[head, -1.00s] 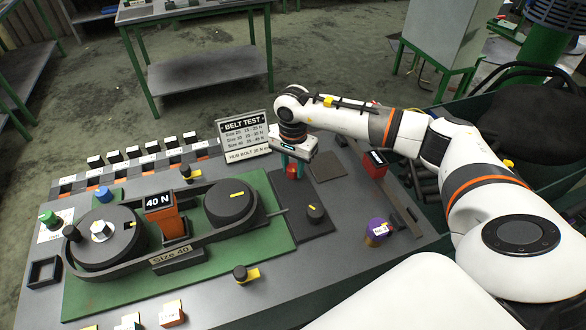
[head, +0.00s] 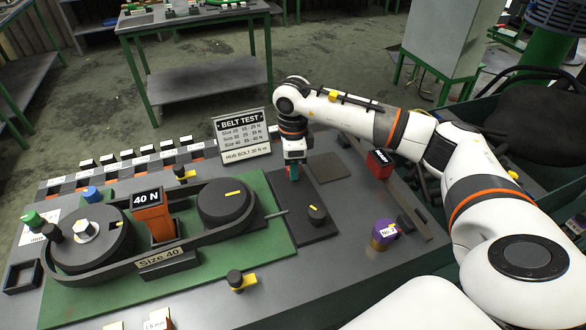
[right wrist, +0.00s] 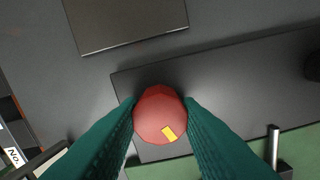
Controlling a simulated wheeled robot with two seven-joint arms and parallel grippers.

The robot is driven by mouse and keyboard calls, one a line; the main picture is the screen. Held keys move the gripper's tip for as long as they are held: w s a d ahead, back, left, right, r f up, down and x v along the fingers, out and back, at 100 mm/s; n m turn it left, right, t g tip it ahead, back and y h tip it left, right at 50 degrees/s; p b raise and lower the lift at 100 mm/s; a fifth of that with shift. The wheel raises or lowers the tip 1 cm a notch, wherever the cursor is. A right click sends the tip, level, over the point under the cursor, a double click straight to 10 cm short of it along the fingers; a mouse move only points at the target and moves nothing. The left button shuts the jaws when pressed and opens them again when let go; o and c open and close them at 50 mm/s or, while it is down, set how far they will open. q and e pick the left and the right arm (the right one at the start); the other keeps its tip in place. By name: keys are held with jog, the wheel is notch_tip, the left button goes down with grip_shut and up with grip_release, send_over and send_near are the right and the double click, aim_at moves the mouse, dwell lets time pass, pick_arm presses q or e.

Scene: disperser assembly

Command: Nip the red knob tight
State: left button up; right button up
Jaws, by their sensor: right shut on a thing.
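The red knob (right wrist: 160,114) has a yellow mark on its top and sits on a dark grey plate (right wrist: 230,90). My right gripper (right wrist: 160,112) points down at it, with its two green fingers shut on the knob from both sides. In the head view my right gripper (head: 293,172) hides most of the knob. The plate (head: 318,225) lies beside the green base there. My left gripper is not in view.
A black knob (head: 317,214) stands on the same plate, and a metal rod (head: 276,214) sticks out toward it. The Belt Test sign (head: 242,137) stands close behind my right gripper.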

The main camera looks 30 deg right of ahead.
jog(key=m+b, duration=0.1)
jog(key=m, duration=0.4)
jog(key=shift+m, duration=0.4)
jog(key=m+b, duration=0.1)
jog(key=m, duration=0.3)
jog(key=shift+w+r+m, duration=0.1)
jog(key=shift+r+m, duration=0.05)
jog(key=shift+m, duration=0.15)
jog(key=o, duration=1)
notch_tip(320, 180, up, 12)
jog(key=shift+f+b, duration=0.1)
jog(key=shift+b, duration=1)
